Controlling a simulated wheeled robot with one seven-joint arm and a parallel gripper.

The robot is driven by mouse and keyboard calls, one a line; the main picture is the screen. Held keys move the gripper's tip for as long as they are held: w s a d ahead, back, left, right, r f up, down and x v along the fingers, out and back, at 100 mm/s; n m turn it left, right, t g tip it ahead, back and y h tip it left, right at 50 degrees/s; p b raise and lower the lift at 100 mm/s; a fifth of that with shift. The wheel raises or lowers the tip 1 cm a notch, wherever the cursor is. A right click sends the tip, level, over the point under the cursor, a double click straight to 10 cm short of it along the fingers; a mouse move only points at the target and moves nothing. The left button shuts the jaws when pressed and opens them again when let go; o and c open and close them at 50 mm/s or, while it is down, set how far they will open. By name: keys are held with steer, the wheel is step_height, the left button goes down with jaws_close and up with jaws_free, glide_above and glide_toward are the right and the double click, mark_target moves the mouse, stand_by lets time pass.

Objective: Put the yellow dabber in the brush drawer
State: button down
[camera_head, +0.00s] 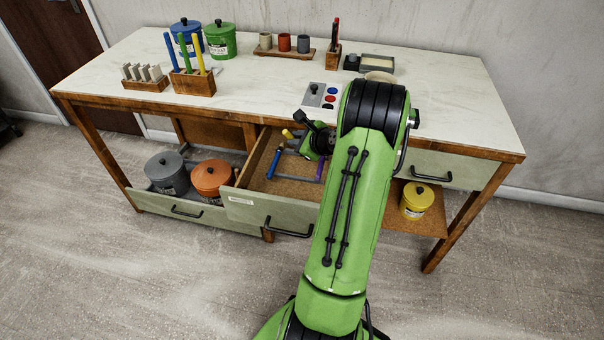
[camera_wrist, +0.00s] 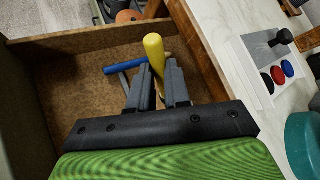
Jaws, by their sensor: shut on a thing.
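The yellow dabber (camera_wrist: 154,50) is held between the two dark fingers of my gripper (camera_wrist: 157,88). In the head view its yellow end (camera_head: 287,134) shows beside my gripper, above the open drawer; my arm hides much of the rest. The open drawer (camera_head: 245,206) has a pale green front with a small label and a cork-brown floor. In it, a blue dabber (camera_head: 275,162) and a purple one (camera_head: 320,168) lie by a grey rack. The wrist view also shows the blue dabber (camera_wrist: 122,67). I cannot tell whether the yellow dabber touches the rack.
The worktop (camera_head: 120,70) overhangs the drawer's back. A wooden block (camera_head: 193,83) on it holds blue, green and yellow sticks. A lower open drawer (camera_head: 180,206) holds grey and orange pots. A yellow pot (camera_head: 417,199) stands on a shelf at right.

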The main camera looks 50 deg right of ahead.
step_height(320, 180, down, 8)
steer(key=b, duration=0.2)
steer(key=shift+f+b, duration=0.1)
steer(key=shift+b, duration=0.25)
steer(key=c, duration=1.1)
jaws_free()
